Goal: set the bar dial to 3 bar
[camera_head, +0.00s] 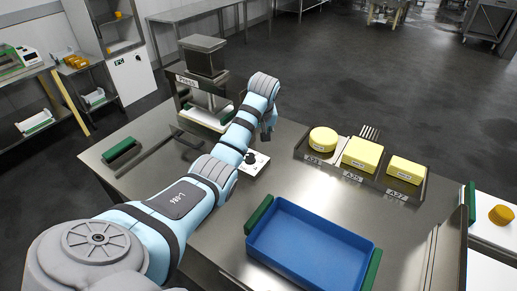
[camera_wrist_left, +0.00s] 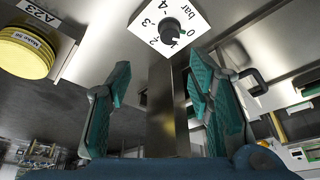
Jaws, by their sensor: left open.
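The bar dial (camera_wrist_left: 169,34) is a dark round knob on a white plate marked 0 to 4 and "bar". In the wrist view it lies beyond my fingertips, near the top. A small green mark shows on the knob's side toward 0; the exact setting is hard to read. In the head view the white dial plate (camera_head: 253,164) sits on the steel table beside my left forearm. My left gripper (camera_wrist_left: 160,80) is open, its two teal fingers apart with nothing between them. In the head view it (camera_head: 268,124) shows small above the table. My right gripper is out of view.
The press (camera_head: 203,57) stands behind the arm. Yellow cheeses (camera_head: 362,153) sit in a labelled tray at right. A blue crate (camera_head: 310,241) with green handles is in front. A dark bar (camera_head: 150,152) and a green-handled item (camera_head: 120,150) lie at left.

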